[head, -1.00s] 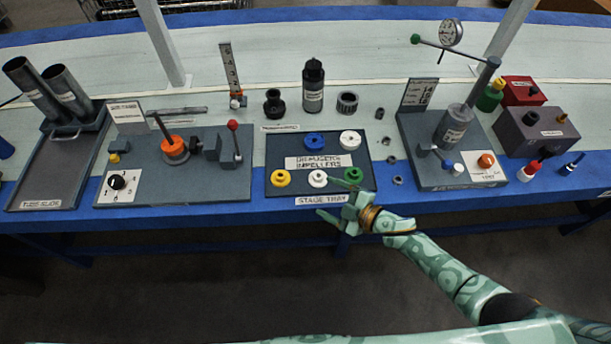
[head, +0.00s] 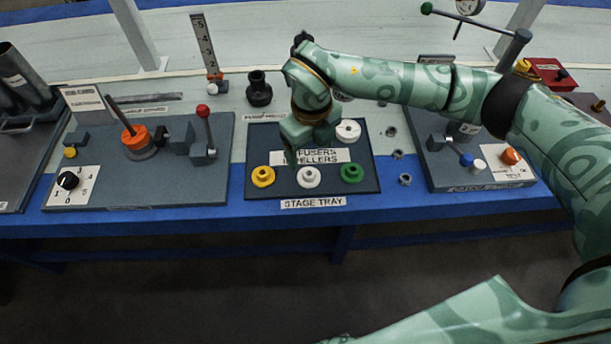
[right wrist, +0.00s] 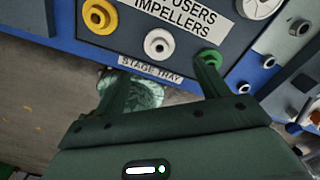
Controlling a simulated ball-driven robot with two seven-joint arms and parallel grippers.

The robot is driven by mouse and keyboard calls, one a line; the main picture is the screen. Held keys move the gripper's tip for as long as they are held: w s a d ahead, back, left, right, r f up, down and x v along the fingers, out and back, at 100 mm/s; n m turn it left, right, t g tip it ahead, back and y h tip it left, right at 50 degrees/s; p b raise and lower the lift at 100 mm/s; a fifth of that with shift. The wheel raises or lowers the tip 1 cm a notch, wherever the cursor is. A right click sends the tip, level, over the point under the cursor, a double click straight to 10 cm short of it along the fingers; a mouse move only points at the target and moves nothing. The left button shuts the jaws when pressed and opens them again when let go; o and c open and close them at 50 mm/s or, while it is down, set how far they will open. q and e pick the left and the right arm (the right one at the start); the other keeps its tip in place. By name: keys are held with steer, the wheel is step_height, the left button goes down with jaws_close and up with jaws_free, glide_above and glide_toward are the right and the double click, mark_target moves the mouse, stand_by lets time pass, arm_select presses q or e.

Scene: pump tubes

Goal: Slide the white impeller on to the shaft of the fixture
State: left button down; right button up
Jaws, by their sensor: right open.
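The white impeller (head: 308,177) lies in the middle of the front row of the dark stage tray (head: 262,200), between a yellow impeller (head: 263,176) and a green impeller (head: 352,173). My right gripper (head: 305,148) is above the tray, just behind the white impeller in the head view. In the right wrist view its fingers (right wrist: 160,70) are spread and empty, and the white impeller (right wrist: 160,44) appears between and beyond the tips. The fixture at left has a tilted-looking dark shaft (head: 120,114) with an orange part (head: 136,139) around its lower end. My left gripper is out of view.
A white diffuser (head: 348,130) sits in the tray's back row; my right arm hides the blue one. A red-knobbed lever (head: 204,127) stands between fixture and tray. Small metal rings (head: 398,154) lie right of the tray. A black fitting (head: 259,90) stands behind.

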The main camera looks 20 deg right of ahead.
mark_target(309, 169)
step_height(309, 169, down, 2)
steer(key=shift+f, duration=0.25)
steer(key=shift+f+b, duration=0.35)
steer(key=shift+b, duration=0.05)
steer(key=shift+f, duration=0.2)
steer(key=f+b, duration=0.2)
steer(key=f, duration=0.1)
steer(key=f+b, duration=0.1)
steer(key=f, duration=0.1)
steer(key=shift+w+a+f+b, duration=0.1)
steer(key=shift+w+b, duration=0.2)
steer(key=shift+b, duration=0.05)
steer(key=shift+r, duration=0.2)
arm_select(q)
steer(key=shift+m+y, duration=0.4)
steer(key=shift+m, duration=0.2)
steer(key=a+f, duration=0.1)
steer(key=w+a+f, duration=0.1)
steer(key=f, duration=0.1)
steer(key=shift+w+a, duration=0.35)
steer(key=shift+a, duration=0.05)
arm_select(e)
steer(key=c, duration=1)
